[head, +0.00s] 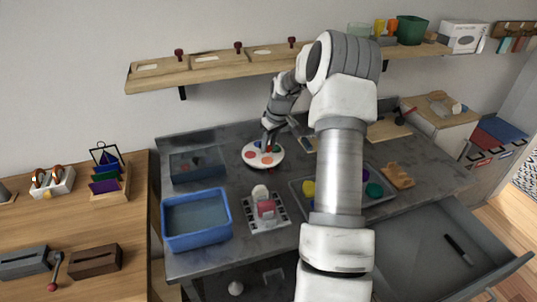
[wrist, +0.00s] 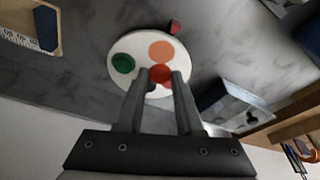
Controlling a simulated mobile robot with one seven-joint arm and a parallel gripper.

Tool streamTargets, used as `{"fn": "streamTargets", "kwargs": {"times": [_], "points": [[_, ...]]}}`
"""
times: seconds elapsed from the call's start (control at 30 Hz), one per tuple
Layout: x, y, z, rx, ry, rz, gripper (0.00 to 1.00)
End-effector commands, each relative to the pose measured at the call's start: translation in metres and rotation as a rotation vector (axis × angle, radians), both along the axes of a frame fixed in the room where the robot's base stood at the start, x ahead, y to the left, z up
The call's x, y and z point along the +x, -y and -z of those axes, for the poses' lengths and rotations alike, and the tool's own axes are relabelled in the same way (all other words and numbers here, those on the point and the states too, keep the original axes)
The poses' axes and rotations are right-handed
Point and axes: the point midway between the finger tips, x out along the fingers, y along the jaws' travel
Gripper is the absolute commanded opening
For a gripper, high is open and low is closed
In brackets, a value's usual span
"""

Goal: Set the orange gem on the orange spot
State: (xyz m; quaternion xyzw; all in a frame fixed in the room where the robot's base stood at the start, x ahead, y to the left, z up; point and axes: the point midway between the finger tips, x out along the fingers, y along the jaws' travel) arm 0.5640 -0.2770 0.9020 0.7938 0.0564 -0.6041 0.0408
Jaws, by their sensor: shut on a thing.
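A round white plate (head: 249,161) lies on the grey worktop and also shows in the wrist view (wrist: 98,83). Its orange spot (wrist: 162,51) is bare. In the head view my gripper (head: 267,146) hides part of the plate.
A small red piece (wrist: 174,27) lies just off the plate's edge. A blue bin (head: 197,245), a dark tray (head: 196,177) and a grey tray (head: 298,201) with coloured pieces stand around the plate. A wooden shelf (head: 215,70) runs above along the wall.

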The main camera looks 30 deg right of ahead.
Motion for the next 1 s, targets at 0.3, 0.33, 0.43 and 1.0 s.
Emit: {"fn": "streamTargets", "kwargs": {"times": [0.3, 0.33, 0.43, 1.0], "points": [[0.001, -0.002, 0.035, 0.001, -0.001, 0.002, 0.0], [0.001, -0.002, 0.038, 0.001, -0.001, 0.002, 0.0], [0.001, -0.002, 0.042, -0.001, 0.0, 0.001, 0.0], [0.001, -0.001, 0.044, -0.001, 0.0, 0.001, 0.66]]}}
